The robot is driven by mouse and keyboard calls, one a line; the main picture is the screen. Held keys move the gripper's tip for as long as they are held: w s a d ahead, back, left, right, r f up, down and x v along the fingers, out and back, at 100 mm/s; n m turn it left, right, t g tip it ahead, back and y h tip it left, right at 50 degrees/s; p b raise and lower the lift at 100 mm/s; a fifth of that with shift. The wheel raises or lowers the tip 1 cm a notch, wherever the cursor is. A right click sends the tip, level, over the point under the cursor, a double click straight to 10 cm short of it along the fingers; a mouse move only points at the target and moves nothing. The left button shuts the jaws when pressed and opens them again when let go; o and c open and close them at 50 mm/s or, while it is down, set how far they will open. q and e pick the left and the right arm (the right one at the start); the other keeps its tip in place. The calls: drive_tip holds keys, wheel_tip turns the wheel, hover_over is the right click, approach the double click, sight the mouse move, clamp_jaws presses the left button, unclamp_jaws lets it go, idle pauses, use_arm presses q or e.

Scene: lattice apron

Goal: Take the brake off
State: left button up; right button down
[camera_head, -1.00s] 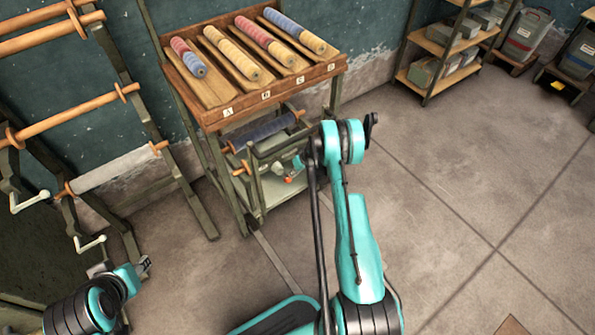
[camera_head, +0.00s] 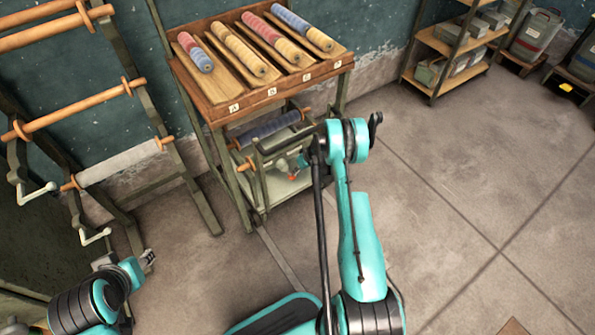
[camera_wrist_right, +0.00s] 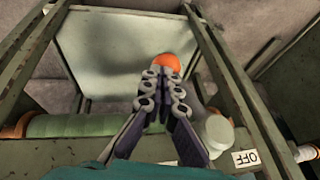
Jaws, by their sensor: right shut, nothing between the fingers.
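An orange-red knob (camera_wrist_right: 167,63) shows just beyond the tips of my right gripper (camera_wrist_right: 166,78) in the right wrist view. The gripper's fingers are together with nothing between them; whether they touch the knob I cannot tell. In the head view the knob (camera_head: 292,177) is small, low at the wooden-topped stand, and my right arm partly hides the area. My left gripper (camera_head: 147,257) is at the lower left, too small to read.
The stand's wooden top (camera_head: 214,109) holds several striped rolls on boards. A dark roller (camera_head: 268,129) lies below it. A rack with wooden rods and cranks (camera_head: 95,236) is at left. Shelves (camera_head: 440,42) stand at the back right. The floor at right is clear.

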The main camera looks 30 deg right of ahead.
sight(291, 177)
drive_tip(key=shift+a+f, duration=0.3)
drive_tip(key=shift+a, duration=0.05)
drive_tip(key=shift+s+a+f, duration=0.1)
drive_tip(key=shift+a+f, duration=0.55)
drive_tip(key=shift+a, duration=0.3)
drive_tip(key=shift+a+f, duration=0.25)
drive_tip(key=shift+a, duration=0.85)
